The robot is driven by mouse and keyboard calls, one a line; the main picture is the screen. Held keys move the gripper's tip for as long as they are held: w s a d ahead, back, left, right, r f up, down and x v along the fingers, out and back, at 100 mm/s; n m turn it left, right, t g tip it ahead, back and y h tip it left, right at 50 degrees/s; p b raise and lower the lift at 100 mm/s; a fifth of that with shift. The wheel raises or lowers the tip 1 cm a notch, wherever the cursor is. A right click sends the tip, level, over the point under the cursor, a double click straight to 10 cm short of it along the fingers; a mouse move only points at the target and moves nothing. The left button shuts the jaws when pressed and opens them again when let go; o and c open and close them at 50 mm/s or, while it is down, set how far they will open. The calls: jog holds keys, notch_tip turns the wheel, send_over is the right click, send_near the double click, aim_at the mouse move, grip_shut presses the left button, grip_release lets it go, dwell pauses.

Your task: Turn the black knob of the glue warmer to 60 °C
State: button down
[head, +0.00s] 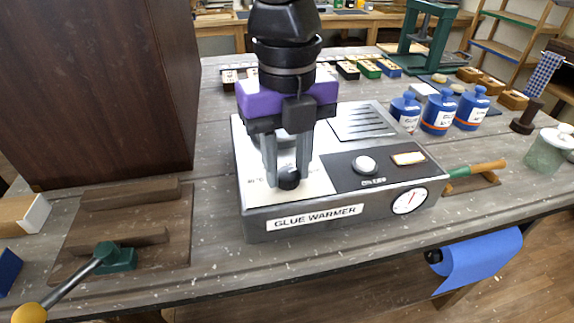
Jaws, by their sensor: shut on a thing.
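The glue warmer (258,226) is a grey metal box with a "GLUE WARMER" label on its front, standing on the wooden bench. My gripper (288,176) points down over the left part of its top. Its two grey fingers are shut on the black knob (289,180), which sits on a pale panel with small markings. The fingers hide part of the dial scale, and I cannot read the knob's setting. A round white gauge (410,201) with a red needle is on the front right.
A tall dark brown cabinet (95,90) stands at the left. A wooden fixture with a green lever clamp (118,257) lies in front of it. Blue jars (439,112), a wooden-handled brush (477,169) and a glass jar (548,150) are at the right.

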aim_at(287, 172)
dwell(0.4)
jog(key=c, duration=1)
grip_release()
jog(key=shift+c, duration=0.2)
jog(key=shift+r+p, duration=0.3)
jog(key=shift+r, duration=3.6)
